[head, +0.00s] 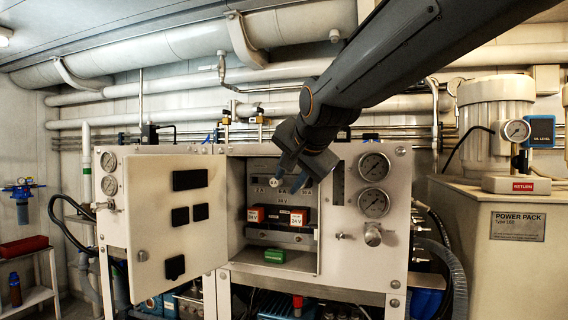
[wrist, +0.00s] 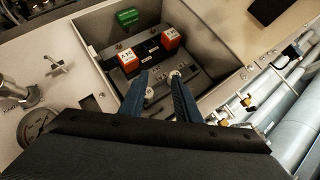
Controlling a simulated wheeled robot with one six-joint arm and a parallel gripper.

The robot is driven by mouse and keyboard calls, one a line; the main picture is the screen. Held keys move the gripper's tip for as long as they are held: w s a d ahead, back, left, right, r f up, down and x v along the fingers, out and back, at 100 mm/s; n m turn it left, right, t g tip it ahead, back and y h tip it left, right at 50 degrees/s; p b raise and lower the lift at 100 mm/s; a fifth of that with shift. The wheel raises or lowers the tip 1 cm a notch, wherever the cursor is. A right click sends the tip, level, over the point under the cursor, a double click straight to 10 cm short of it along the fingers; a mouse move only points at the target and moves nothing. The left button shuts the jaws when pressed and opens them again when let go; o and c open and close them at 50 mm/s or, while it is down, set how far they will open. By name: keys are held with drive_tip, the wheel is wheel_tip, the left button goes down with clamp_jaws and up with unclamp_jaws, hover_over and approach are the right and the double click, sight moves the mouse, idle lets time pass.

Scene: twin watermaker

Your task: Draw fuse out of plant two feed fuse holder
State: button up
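The fuse panel (head: 260,170) is a grey unit high inside the open cabinet, with amp labels such as 2 A along its lower edge. A small white round piece (head: 276,184) shows at the panel in front of my gripper (head: 291,175). In the wrist view my gripper (wrist: 160,76) has its two blue fingers apart, pointing into the cabinet. One pale round piece (wrist: 149,93) shows beside the left finger and another (wrist: 175,73) at the right fingertip. I cannot tell which is the plant two feed fuse holder, nor whether a finger touches either piece.
The white cabinet door (head: 168,220) stands open to the left. Red-and-white 24 V blocks (head: 256,214) sit on a rail below the panel, with a green block (head: 275,255) lower down. Gauges (head: 374,183) are right of the opening. The cabinet walls (wrist: 215,45) closely surround the fingers.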

sight(273, 179)
drive_tip(key=w+a+p, duration=0.2)
drive_tip(key=w, duration=0.5)
drive_tip(key=shift+w+a+f+m+t, duration=0.2)
drive_tip(key=shift+a+f+m+t, duration=0.1)
drive_tip(key=shift+a+f, duration=0.05)
clamp_jaws()
drive_tip(key=shift+s+a+b, duration=0.3)
drive_tip(key=shift+s, duration=0.45)
drive_tip(key=shift+s+a+b, duration=0.25)
drive_tip(key=shift+s+b, duration=0.05)
drive_tip(key=shift+s, duration=0.45)
drive_tip(key=shift+s+a+b, duration=0.25)
drive_tip(key=shift+s+b, duration=0.4)
drive_tip(key=shift+s, duration=0.05)
drive_tip(key=shift+s+a+b, duration=0.25)
drive_tip(key=shift+s+b, duration=0.35)
drive_tip(key=shift+s, duration=0.05)
